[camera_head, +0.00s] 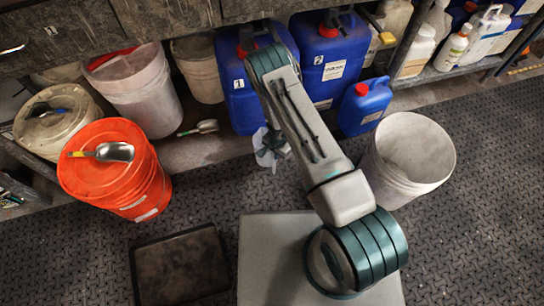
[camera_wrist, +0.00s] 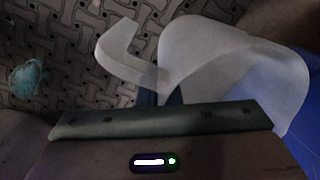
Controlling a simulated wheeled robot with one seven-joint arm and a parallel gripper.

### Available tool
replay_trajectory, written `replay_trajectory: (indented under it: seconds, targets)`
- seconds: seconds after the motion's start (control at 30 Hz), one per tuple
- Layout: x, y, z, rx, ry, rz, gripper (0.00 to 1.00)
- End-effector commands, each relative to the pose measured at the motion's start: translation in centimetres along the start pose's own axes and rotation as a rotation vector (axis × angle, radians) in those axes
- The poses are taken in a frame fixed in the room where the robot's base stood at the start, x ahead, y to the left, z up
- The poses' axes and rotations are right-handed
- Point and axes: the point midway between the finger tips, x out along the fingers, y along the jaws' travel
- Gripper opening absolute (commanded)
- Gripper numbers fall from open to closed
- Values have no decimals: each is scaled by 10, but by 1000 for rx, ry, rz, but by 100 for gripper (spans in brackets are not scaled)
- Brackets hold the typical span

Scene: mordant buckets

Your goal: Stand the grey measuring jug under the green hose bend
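The grey measuring jug (camera_wrist: 225,60) is pale and translucent, and its handle (camera_wrist: 115,50) points left in the wrist view. My gripper (camera_wrist: 160,97) has its two dark fingertips close together at the lower end of that handle, and appears shut on it. In the head view my gripper (camera_head: 277,143) is below the large blue drums, and part of the pale jug (camera_head: 264,158) shows to its left. My arm hides much of this area. I cannot make out the green hose bend for certain; a small teal shape (camera_wrist: 29,78) shows at the left in the wrist view.
Two large blue drums (camera_head: 240,90) and a small blue canister (camera_head: 363,106) stand behind my gripper. A white bucket (camera_head: 410,155) stands to the right. An orange bucket (camera_head: 115,185) with a metal scoop (camera_head: 114,152) is at left. A dark tray (camera_head: 180,268) lies in front.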

Motion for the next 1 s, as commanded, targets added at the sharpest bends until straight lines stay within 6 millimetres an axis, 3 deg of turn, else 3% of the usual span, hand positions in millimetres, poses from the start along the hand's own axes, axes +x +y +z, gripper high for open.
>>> replay_trajectory:
  seconds: [0.3,0.67,0.77,1.0]
  targets:
    - [41,1,3,-6,-2,1,0]
    - [43,2,2,-3,-2,0,0]
    - [42,2,1,-2,-2,0,26]
    - [42,2,1,-2,-1,0,26]
